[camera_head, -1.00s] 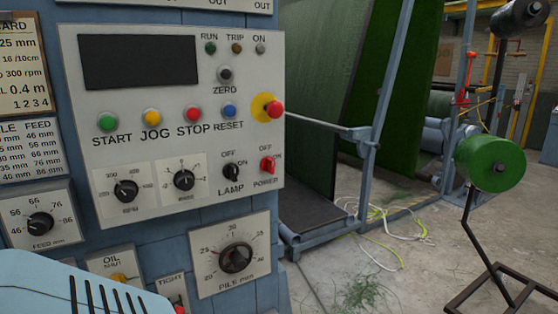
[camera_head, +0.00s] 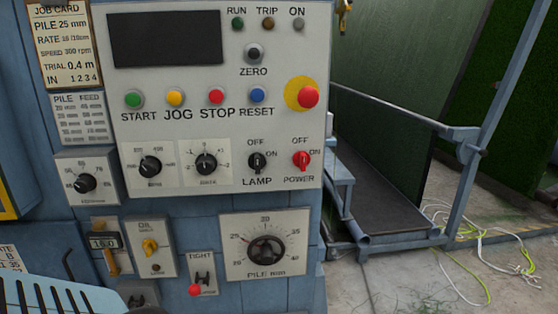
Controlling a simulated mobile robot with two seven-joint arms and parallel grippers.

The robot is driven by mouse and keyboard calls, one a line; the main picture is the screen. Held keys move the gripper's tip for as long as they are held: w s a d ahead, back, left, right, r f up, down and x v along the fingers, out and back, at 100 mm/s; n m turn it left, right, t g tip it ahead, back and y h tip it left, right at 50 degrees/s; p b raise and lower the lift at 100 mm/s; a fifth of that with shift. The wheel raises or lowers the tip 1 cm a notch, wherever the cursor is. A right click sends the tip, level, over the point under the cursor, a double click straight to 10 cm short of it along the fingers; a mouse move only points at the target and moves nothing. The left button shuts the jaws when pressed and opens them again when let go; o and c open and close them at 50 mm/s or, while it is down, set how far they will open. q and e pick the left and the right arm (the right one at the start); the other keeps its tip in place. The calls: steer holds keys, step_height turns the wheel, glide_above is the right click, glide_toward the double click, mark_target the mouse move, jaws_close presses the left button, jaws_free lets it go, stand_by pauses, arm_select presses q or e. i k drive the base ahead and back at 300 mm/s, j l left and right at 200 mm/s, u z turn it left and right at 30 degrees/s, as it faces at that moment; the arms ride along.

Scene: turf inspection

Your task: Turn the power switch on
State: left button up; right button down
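The control panel (camera_head: 212,196) is a light grey plate on a blue machine body, seen nearly face-on. The red POWER switch (camera_head: 301,160) sits at its lower right, between the printed words OFF above and ON to the right. Its knob looks upright, toward OFF. The black LAMP switch (camera_head: 257,162) is just left of it. The ON indicator (camera_head: 298,24) at the top right is grey and looks unlit, and the display (camera_head: 166,38) is dark. Neither gripper shows; a light blue slotted part of mine fills the lower left corner.
A red emergency button on a yellow disc (camera_head: 307,96) sits just above the POWER switch. The PILE dial (camera_head: 265,248) is below it. Blue frame rails and a dark turf sheet (camera_head: 385,120) stand to the right. Yellow and white cables (camera_head: 470,255) lie on the concrete floor.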

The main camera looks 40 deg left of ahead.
mark_target(301, 159)
steer(key=i+l+u, duration=0.2)
steer(key=u, duration=0.25)
steer(key=i+l+u, duration=0.1)
steer(key=l+u, duration=0.4)
steer(key=i+l+u, duration=0.1)
steer(key=l+u, duration=0.6)
steer(key=l, duration=0.2)
